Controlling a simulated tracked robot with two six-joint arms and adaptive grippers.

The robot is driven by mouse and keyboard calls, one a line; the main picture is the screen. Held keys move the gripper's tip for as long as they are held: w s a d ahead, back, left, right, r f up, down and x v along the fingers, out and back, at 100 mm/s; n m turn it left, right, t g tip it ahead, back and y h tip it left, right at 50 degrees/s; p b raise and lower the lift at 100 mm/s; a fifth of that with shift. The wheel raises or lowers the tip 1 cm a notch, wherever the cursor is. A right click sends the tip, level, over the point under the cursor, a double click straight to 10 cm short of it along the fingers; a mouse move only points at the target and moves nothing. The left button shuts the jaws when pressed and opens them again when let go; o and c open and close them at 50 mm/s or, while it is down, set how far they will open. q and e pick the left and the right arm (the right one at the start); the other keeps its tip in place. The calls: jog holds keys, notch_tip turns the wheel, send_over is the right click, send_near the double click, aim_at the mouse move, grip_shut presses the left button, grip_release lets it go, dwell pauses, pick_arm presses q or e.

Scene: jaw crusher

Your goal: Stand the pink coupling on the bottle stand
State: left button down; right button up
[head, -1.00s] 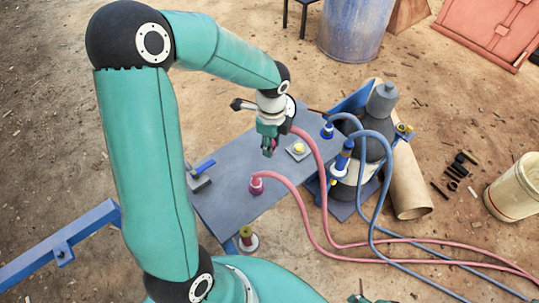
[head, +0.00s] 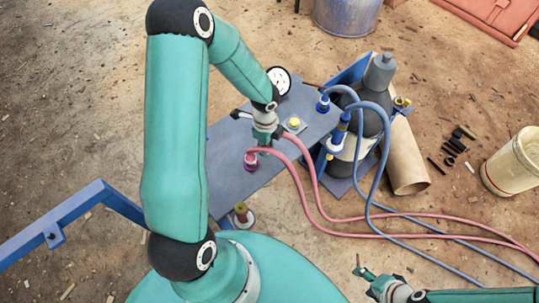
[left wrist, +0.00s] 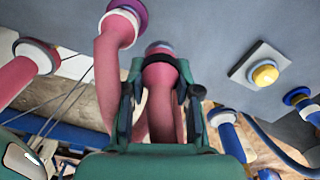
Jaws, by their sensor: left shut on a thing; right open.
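My left gripper (head: 263,148) is above the grey plate and shows in the left wrist view (left wrist: 160,100), shut on a pink coupling (left wrist: 160,72) with a dark band and a greyish end. A pink hose trails from it. In the head view the fingers mostly hide this coupling. Another pink hose end with a purple base (head: 250,161) stands on the plate close to the left gripper; it also shows in the wrist view (left wrist: 120,22). The grey bottle (head: 378,85) stands at the right in its blue stand (head: 347,80). My right gripper (head: 360,270) is open at the bottom.
The grey plate (head: 228,145) carries a yellow button (head: 294,123) and a blue coupling (head: 323,103). Another blue coupling (head: 338,135) is beside the bottle. Pink and blue hoses loop over the ground at right. A cardboard tube (head: 410,165) and a pale bucket (head: 512,165) lie farther right.

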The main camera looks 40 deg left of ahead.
pick_arm(q)
jog(key=shift+f+b, duration=0.55)
jog(key=shift+f, duration=1.5)
jog(key=shift+f, duration=0.15)
jog(key=c, duration=0.8)
grip_release()
